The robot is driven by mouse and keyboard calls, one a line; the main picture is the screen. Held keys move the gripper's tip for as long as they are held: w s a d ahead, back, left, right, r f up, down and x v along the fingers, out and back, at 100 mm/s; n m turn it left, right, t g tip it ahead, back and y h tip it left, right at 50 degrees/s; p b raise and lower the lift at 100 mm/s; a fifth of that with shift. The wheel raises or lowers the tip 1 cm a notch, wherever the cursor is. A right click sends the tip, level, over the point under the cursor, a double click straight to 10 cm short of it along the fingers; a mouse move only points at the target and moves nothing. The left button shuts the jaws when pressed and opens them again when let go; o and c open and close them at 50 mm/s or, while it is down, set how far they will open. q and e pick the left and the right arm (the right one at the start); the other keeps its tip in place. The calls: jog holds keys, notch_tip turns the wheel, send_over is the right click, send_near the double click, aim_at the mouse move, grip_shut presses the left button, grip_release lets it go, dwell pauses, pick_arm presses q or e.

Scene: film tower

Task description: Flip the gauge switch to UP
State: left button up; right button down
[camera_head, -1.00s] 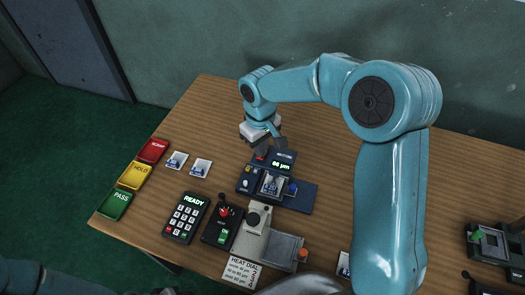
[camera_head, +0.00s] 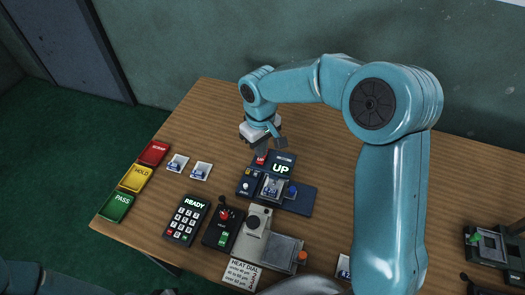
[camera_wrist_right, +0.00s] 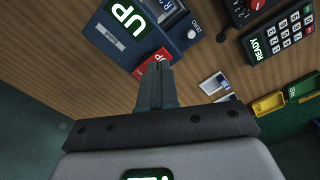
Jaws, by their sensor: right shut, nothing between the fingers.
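The gauge (camera_head: 268,180) is a dark blue device in the middle of the table, and its green display (camera_head: 281,168) reads UP. In the right wrist view the same display (camera_wrist_right: 129,17) also reads UP. A red switch (camera_head: 260,159) sits at the gauge's back left corner; it also shows in the right wrist view (camera_wrist_right: 152,67). My right gripper (camera_head: 262,147) is shut and empty, with its fingertips right at the red switch. In the right wrist view the fingertips (camera_wrist_right: 156,68) partly cover the switch; I cannot tell if they touch it. My left gripper is not in view.
A keypad (camera_head: 187,219) reading READY and a dial box (camera_head: 221,228) stand in front of the gauge. SCRAP, HOLD and PASS trays (camera_head: 136,179) line the left edge. Two small white cards with blue pieces (camera_head: 201,171) lie left of the gauge. The back of the table is clear.

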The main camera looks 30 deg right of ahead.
notch_tip(320, 180, up, 5)
jog(key=p, duration=0.3)
jog(key=shift+f, duration=0.1)
dwell(0.5)
